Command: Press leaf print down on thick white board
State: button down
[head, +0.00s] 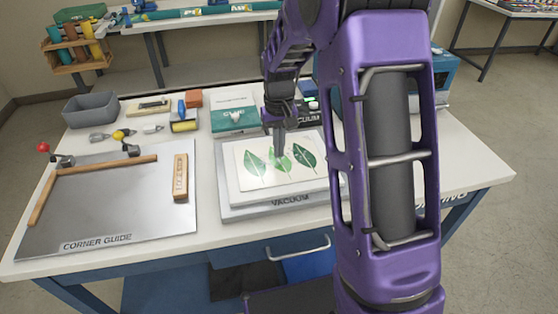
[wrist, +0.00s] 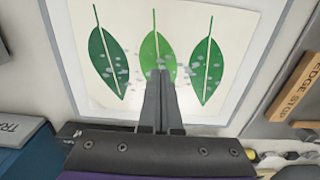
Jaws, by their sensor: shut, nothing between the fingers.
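The print also shows in the wrist view (wrist: 130,20), with pale grey spots scattered across the middle of the leaves. My gripper (head: 277,150) is shut and empty, its tips at the middle leaf. In the wrist view the closed fingers (wrist: 160,76) overlap the middle leaf's lower part. I cannot tell whether the tips touch the print. The fingers hide part of that leaf.
A metal corner guide (head: 110,215) with wooden strips lies at left, bearing a wooden edge stop (head: 181,177). A green-and-white box (head: 233,117) stands behind the vacuum plate. A grey bin (head: 91,109) and small tools are at the back left. A blue machine (head: 438,78) stands behind my arm.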

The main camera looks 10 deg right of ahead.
jog(key=shift+f+b, duration=0.55)
jog(key=shift+f, duration=0.3)
jog(key=shift+s+f, duration=0.1)
jog(key=shift+f, duration=0.1)
dwell(1.0)
jog(key=shift+r+p, duration=1.95)
jog(key=shift+r, duration=1.7)
